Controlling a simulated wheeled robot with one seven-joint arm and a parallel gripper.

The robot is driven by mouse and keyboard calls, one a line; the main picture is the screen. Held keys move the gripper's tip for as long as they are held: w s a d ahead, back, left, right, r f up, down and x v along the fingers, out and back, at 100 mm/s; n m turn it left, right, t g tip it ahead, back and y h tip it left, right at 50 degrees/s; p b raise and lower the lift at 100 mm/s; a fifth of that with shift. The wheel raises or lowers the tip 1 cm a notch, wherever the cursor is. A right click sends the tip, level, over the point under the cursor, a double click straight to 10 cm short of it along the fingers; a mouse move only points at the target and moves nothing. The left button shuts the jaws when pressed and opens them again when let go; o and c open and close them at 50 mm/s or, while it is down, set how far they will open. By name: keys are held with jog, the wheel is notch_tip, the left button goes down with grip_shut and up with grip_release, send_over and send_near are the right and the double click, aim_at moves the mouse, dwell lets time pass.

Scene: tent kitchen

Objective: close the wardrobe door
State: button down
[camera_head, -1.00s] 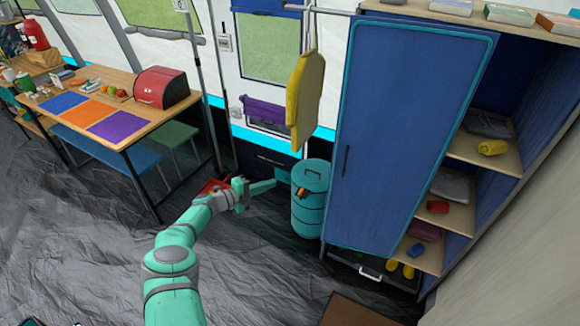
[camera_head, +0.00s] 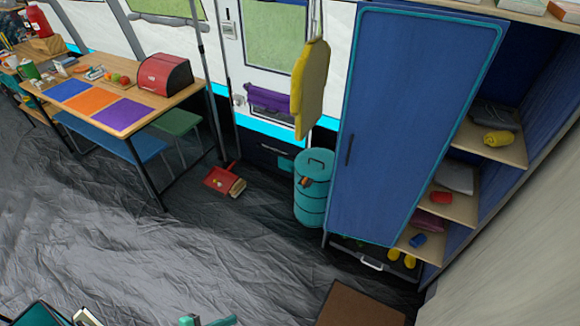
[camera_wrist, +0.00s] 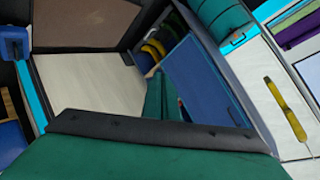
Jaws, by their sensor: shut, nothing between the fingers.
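The wardrobe door (camera_head: 405,120) is a tall blue panel with a teal edge and a dark upright handle (camera_head: 348,150) near its left side. It is open: shelves with clothes show past its right edge. In the wrist view a blue panel (camera_wrist: 205,80), which looks like this door, lies tilted beyond the fingers. My gripper (camera_wrist: 163,97) is shut and empty, apart from the panel as far as I can tell.
A teal canister (camera_head: 313,190) stands left of the door, with a red dustpan (camera_head: 222,180) on the floor beyond. A brown box or mat (camera_head: 360,305) lies in front of the wardrobe. A table (camera_head: 165,100) and benches are at the left. The middle floor is clear.

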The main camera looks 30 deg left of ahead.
jog(key=s+d+r+n, duration=0.2)
jog(key=d+r, duration=0.1)
jog(key=d, duration=0.5)
jog(key=s+d+r+n+t, duration=0.1)
jog(key=s+d+r+n, duration=0.15)
jog(key=d, duration=0.55)
jog(key=s+d+r+n, duration=0.1)
jog(key=s+d+r, duration=0.1)
jog(key=d, duration=0.6)
jog(key=w+d+r+n+t+y, duration=0.1)
jog(key=w+d+r+n+y, duration=0.1)
jog(key=d+r, duration=0.3)
jog(key=w+d+r+n+t+y, duration=0.1)
jog(key=w+d+r+n+t, duration=0.1)
jog(key=r, duration=0.9)
jog(key=w+d+n, duration=0.1)
jog(key=d+n, duration=0.1)
jog(key=shift+d+r+n+y, duration=0.3)
jog(key=shift+d+n+y, duration=0.05)
jog(key=shift+d+y, duration=0.05)
jog(key=shift+w, duration=0.1)
